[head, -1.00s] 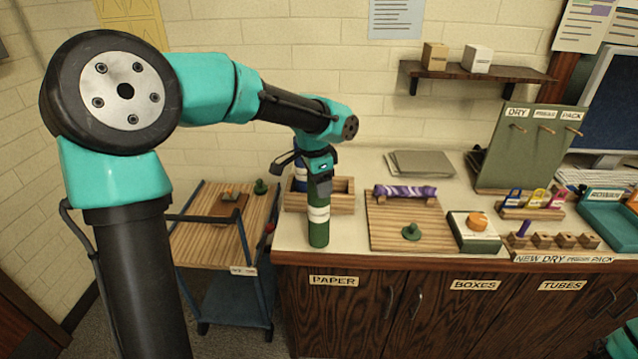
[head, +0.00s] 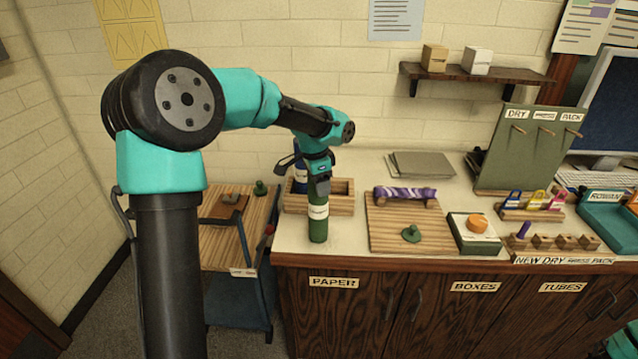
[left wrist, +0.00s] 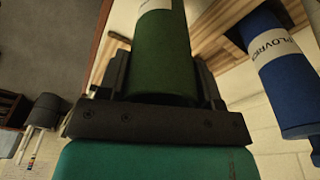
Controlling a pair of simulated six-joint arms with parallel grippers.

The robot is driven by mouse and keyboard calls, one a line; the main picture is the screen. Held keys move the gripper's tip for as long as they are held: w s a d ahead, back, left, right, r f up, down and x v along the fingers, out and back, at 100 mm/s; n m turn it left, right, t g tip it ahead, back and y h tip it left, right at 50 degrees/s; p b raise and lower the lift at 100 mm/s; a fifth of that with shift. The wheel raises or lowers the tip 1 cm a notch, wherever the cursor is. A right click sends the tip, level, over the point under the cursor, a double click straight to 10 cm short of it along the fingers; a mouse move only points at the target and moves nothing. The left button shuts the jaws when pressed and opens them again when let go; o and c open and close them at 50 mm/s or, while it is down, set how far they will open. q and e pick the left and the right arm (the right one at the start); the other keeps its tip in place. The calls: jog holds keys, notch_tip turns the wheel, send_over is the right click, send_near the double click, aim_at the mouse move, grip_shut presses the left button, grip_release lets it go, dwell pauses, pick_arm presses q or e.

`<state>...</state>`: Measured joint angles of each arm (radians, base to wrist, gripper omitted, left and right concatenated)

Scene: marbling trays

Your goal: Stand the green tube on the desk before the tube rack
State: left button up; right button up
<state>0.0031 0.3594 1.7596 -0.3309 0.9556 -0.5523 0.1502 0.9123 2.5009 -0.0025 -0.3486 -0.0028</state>
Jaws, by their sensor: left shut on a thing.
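The green tube (head: 318,230) with a white label stands upright at the desk's front left, in front of the tube rack. Its lower end appears to be at the desk top; I cannot tell whether it touches. My left gripper (head: 318,193) is shut on the tube's upper part. In the left wrist view the tube (left wrist: 163,62) sits between the fingers of my left gripper (left wrist: 160,85). The wooden tube rack (head: 342,204) is just behind, partly hidden by the gripper and tube. My right gripper is not in view.
A blue tube (head: 300,178) stands in the rack's left part; it also shows in the left wrist view (left wrist: 280,85). A wooden board (head: 385,232) with a purple roll (head: 405,193) and a green knob (head: 411,233) lies to the right. A cart (head: 228,248) stands left of the desk.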

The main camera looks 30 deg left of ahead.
pick_arm(q)
jog(key=shift+f, duration=0.3)
jog(key=o, duration=1.2)
jog(key=r, duration=0.8)
jog(key=s+a+r, duration=0.1)
jog(key=r, duration=0.3)
jog(key=shift+r, duration=0.1)
